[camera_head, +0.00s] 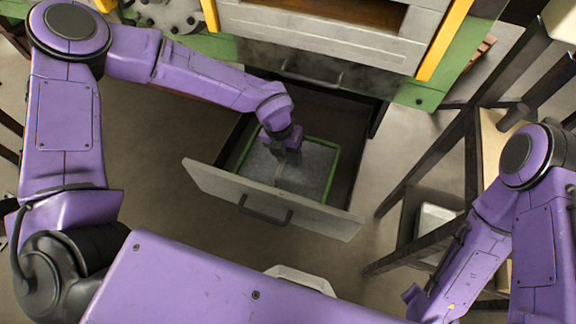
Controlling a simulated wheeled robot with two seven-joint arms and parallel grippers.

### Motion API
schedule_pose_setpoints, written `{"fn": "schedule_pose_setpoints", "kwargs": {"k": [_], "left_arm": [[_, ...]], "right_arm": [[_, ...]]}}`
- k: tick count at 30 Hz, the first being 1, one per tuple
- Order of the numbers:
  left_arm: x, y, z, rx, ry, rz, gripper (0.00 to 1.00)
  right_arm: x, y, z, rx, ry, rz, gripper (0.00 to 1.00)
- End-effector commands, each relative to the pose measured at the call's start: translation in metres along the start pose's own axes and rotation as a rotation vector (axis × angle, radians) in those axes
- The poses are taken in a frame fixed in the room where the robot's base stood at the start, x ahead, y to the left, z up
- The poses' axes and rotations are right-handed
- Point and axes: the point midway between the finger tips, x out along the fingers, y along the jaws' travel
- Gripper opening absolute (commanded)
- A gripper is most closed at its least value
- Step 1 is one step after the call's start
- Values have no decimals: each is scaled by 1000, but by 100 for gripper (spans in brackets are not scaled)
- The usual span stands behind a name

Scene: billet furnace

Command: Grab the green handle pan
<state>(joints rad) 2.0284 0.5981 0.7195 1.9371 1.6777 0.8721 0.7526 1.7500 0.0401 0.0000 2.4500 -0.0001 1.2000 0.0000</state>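A pan (312,169) with a grey speckled bottom and a green rim lies inside an open drawer (330,216) under the furnace. My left gripper (284,156) reaches down into the drawer, over the rear middle part of the pan. Its fingers are small and dark here, so I cannot tell whether they are open or touch the pan. The pan's handle cannot be made out. My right arm is folded at the lower right, and its gripper does not show.
The drawer front with its dark handle (266,209) faces me. The grey and green furnace (330,40) with yellow bars stands behind it. A dark-framed stand (432,165) is at the right. Bare floor lies left of the drawer.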

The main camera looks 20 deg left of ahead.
Motion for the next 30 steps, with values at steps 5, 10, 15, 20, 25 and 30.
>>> {"fn": "schedule_pose_setpoints", "kwargs": {"k": [5,10,15,20,25,30], "left_arm": [[0,0,0,0,0,0,0],[0,0,0,0,0,0,0],[0,0,0,0,0,0,0],[0,0,0,0,0,0,0],[0,0,0,0,1,0,0],[0,0,0,0,1,0,0]], "right_arm": [[0,0,0,0,0,0,43],[0,0,0,0,0,0,43],[0,0,0,0,0,0,43],[0,0,0,0,0,0,43],[0,0,0,0,0,0,43],[0,0,0,0,0,0,43]]}}
